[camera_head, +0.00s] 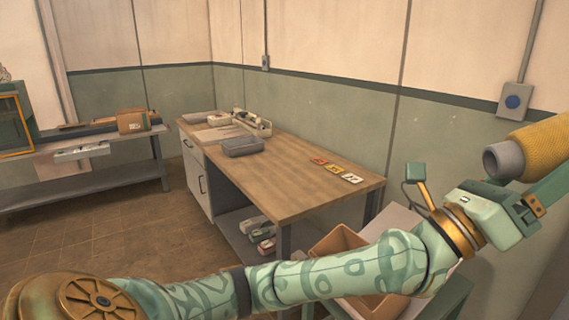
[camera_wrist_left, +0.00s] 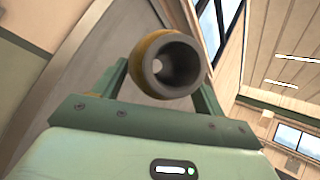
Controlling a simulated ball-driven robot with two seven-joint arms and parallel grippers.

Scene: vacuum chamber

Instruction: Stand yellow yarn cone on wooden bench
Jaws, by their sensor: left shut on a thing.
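The yellow yarn cone (camera_head: 543,147) is at the right edge of the head view, lying tilted in the air, its grey hollow end facing left and its far part cut off by the frame. My left gripper (camera_head: 548,182) is shut on it. In the left wrist view the cone (camera_wrist_left: 150,65) sits between the two green fingers, its open grey end facing the camera. The wooden bench (camera_head: 270,178) stands against the wall in the middle of the head view, left of and beyond the gripper. My right gripper is not in view.
The bench's near half is bare apart from several small cards (camera_head: 334,168) by its right edge. A grey tray (camera_head: 243,146) and other gear fill its far end. A tan bin (camera_head: 338,240) stands below, near my arm. A grey side table (camera_head: 85,146) is at left.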

